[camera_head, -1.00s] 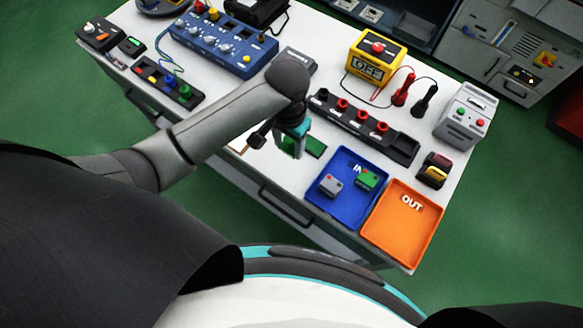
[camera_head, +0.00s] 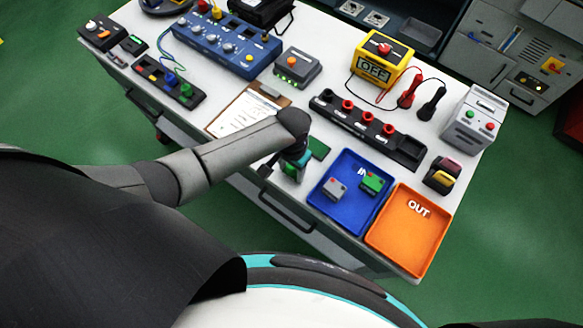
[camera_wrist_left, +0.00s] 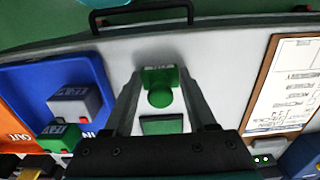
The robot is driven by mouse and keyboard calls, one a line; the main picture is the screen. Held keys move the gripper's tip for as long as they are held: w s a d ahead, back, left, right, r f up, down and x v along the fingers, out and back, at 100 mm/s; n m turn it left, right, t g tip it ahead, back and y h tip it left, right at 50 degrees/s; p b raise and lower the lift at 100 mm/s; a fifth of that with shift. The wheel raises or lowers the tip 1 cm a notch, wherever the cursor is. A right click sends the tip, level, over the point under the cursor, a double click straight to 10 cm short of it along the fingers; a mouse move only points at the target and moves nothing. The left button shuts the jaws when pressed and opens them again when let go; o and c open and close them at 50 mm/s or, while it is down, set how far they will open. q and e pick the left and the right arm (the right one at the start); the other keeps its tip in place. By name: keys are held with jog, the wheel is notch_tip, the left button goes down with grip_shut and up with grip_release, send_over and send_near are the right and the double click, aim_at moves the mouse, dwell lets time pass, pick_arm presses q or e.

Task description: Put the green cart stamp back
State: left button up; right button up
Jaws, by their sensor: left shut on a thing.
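My left gripper (camera_head: 293,170) is over the front edge of the white bench. In the left wrist view its fingers (camera_wrist_left: 161,98) are shut on a green stamp (camera_wrist_left: 160,76) with a round knob. A flat dark green pad (camera_wrist_left: 162,124) lies on the bench beyond it; in the head view the pad (camera_head: 318,147) shows just right of the gripper. Whether the stamp touches the bench cannot be told. My right gripper is not in view.
A blue IN tray (camera_head: 337,203) holds a grey and a green block, right of the gripper. An orange OUT tray (camera_head: 402,245) is empty beside it. A clipboard (camera_head: 228,122) lies left. A black rack (camera_head: 325,104) with several red sockets stands behind. A drawer handle (camera_head: 285,213) juts from the bench front.

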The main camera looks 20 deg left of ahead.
pick_arm(q)
jog(key=o, duration=1.1)
jog(key=shift+f, duration=0.1)
jog(key=shift+c, duration=0.2)
jog(key=shift+r, duration=0.65)
notch_tip(320, 180, up, 11)
jog(key=p, duration=0.3)
jog(key=shift+f, duration=0.1)
